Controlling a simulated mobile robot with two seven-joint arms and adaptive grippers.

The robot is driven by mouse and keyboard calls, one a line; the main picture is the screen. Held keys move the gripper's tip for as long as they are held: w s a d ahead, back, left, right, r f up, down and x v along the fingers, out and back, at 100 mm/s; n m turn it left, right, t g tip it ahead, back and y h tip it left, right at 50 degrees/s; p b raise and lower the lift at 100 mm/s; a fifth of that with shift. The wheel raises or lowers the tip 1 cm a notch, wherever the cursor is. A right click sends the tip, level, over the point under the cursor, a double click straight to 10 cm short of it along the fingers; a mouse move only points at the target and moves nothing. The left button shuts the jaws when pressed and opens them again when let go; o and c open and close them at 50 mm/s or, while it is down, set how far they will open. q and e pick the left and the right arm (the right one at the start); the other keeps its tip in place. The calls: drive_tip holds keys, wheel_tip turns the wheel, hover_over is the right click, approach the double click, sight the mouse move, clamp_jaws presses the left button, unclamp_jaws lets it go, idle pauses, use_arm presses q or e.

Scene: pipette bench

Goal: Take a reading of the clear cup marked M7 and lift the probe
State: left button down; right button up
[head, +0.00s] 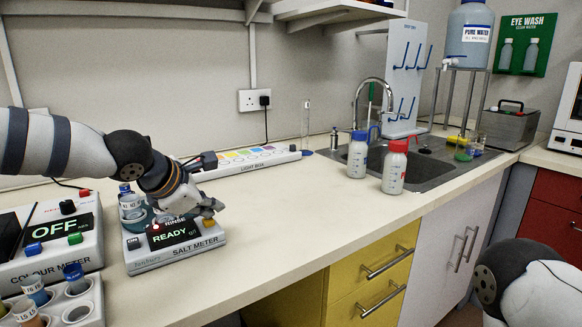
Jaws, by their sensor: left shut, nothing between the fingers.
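The salt meter (172,258) stands on the bench at the left, and its display (170,237) reads READY. My left gripper (212,208) is shut and empty, low over the back right of the salt meter, close to its orange button (208,223). I cannot tell if it touches the button. Small clear labelled containers (130,204) stand behind the meter's left end, and a RINSE label shows beside them. I cannot make out an M7 mark. The probe is not distinguishable; my left arm covers part of this area. My right arm shows at the lower right, its gripper out of view.
The colour meter (50,262), reading OFF, and a rack of vials (88,300) stand at the left. A blue-capped bottle (358,158) and a red-capped bottle (394,172) stand before the sink. The middle bench is clear.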

sight(210, 220)
use_arm(q)
drive_tip(key=shift+f, duration=0.2)
drive_tip(key=shift+r, duration=0.9)
wheel_tip(210, 220, up, 6)
idle(0.8)
